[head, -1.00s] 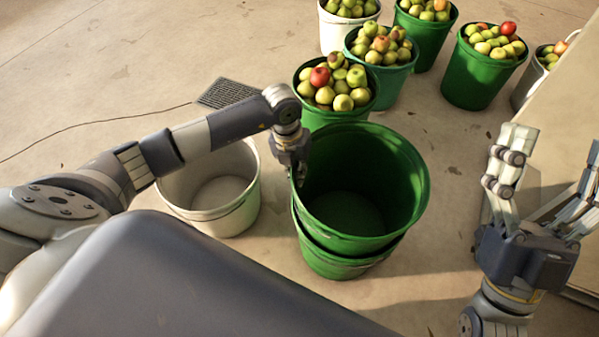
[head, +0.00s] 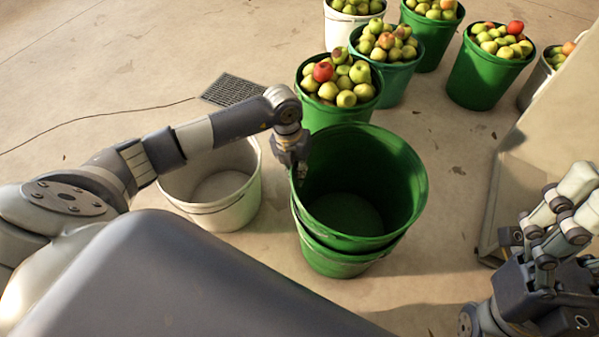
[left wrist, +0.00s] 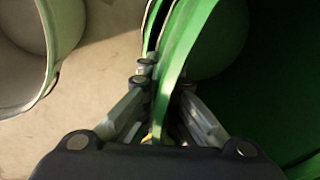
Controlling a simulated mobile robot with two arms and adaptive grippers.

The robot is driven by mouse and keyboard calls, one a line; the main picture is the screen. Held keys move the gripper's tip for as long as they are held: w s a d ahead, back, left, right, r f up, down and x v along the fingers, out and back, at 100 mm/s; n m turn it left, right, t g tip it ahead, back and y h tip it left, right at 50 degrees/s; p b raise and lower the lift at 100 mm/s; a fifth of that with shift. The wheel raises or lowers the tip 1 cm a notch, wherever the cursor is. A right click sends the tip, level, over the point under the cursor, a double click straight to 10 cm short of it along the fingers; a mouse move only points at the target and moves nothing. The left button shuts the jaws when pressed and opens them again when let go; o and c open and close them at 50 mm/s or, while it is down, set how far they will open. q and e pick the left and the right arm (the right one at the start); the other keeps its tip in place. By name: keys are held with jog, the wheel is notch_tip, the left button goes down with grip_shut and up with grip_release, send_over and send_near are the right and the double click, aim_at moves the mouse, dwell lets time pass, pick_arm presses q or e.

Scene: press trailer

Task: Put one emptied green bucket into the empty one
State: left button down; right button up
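Two green buckets stand nested on the floor in the head view. The upper green bucket (head: 345,215) is empty and sits inside the lower green bucket (head: 345,262), whose wall shows just below it. My left gripper (head: 300,172) is at the upper bucket's left rim. In the left wrist view my left gripper (left wrist: 163,92) has its fingers on both sides of the green rim (left wrist: 180,50), closed on it. My right gripper (head: 568,215) is at the lower right, away from the buckets and partly cut off by the picture edge.
An empty white bucket (head: 218,205) stands left of the green pair. Several buckets full of apples, such as a green one (head: 340,112), stand behind. A pale panel (head: 540,150) is at the right. A floor grate (head: 232,90) lies at the back left.

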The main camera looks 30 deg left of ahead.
pick_arm(q)
jog(key=shift+w, duration=0.1)
dwell(0.3)
jog(key=c, duration=1.7)
grip_release()
jog(key=shift+f, duration=0.1)
jog(key=r, duration=0.4)
jog(key=a+r, duration=0.1)
jog(key=r, duration=0.7)
jog(key=shift+s+a, duration=0.25)
jog(key=shift+a, duration=0.1)
jog(key=shift+s, duration=0.1)
